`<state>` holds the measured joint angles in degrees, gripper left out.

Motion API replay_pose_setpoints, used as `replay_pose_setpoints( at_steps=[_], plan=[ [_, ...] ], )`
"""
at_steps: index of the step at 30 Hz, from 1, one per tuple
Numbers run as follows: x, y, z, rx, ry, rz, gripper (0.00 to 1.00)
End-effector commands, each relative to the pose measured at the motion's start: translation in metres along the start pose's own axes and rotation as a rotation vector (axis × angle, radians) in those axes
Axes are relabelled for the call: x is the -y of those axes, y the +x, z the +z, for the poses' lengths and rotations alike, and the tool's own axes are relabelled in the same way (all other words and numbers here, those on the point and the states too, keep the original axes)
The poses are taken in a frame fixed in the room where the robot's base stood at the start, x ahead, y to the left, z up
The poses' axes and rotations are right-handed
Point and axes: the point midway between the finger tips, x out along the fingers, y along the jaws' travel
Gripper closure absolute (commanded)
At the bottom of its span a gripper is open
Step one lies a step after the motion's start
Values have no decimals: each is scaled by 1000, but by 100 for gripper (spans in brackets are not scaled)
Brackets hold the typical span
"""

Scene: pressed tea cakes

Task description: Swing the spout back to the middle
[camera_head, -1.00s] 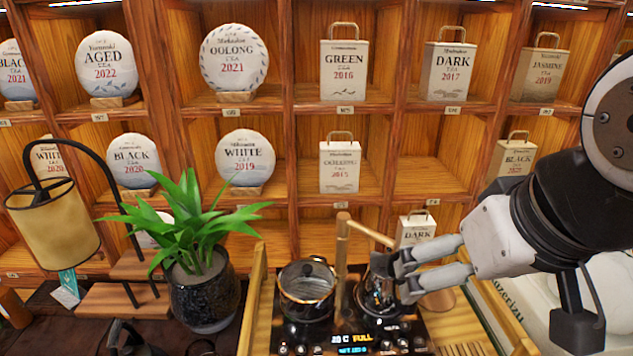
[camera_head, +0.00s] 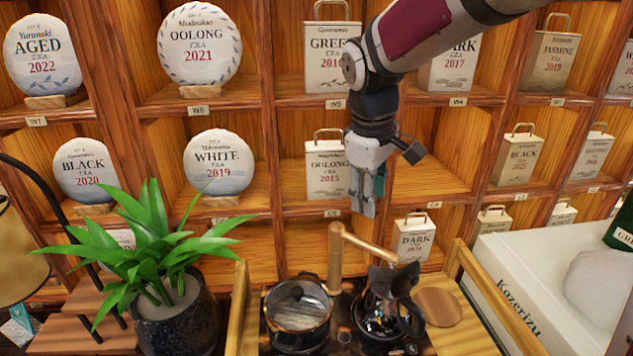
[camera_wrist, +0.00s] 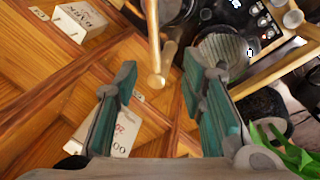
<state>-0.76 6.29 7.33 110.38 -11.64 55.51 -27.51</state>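The tan spout (camera_head: 365,243) tops an upright post (camera_head: 336,262) at the back of the tea stove and points right, toward the dark kettle (camera_head: 408,290). In the wrist view the spout (camera_wrist: 153,40) runs from a rounded end up to the top edge. My gripper (camera_head: 366,208) points down, above and a little right of the post top in the head view. In the wrist view my gripper (camera_wrist: 160,68) is open and empty, with teal-padded fingers apart and the spout seen between them. I cannot tell their exact distance from the spout.
A lidded pot (camera_head: 298,312) stands left of the kettle. A potted plant (camera_head: 170,310) is further left, and a white box (camera_head: 545,290) is at right. Shelves (camera_head: 284,180) with tea cakes and tea boxes rise behind. A round wooden disc (camera_head: 437,307) lies right of the kettle.

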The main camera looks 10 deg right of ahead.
Motion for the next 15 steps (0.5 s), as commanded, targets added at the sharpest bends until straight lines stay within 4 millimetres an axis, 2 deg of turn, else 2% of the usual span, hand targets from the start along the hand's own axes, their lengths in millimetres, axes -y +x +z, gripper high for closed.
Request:
replay_pose_setpoints(
  at_steps=[1,5,11,15],
  plan=[
    [-3,9,-7,10,-23,-6,63],
    [-6,19,-16,22,-61,-12,63],
    [-6,33,-17,27,-68,-15,63],
    [-5,57,-15,29,-68,-17,63]
  ],
)
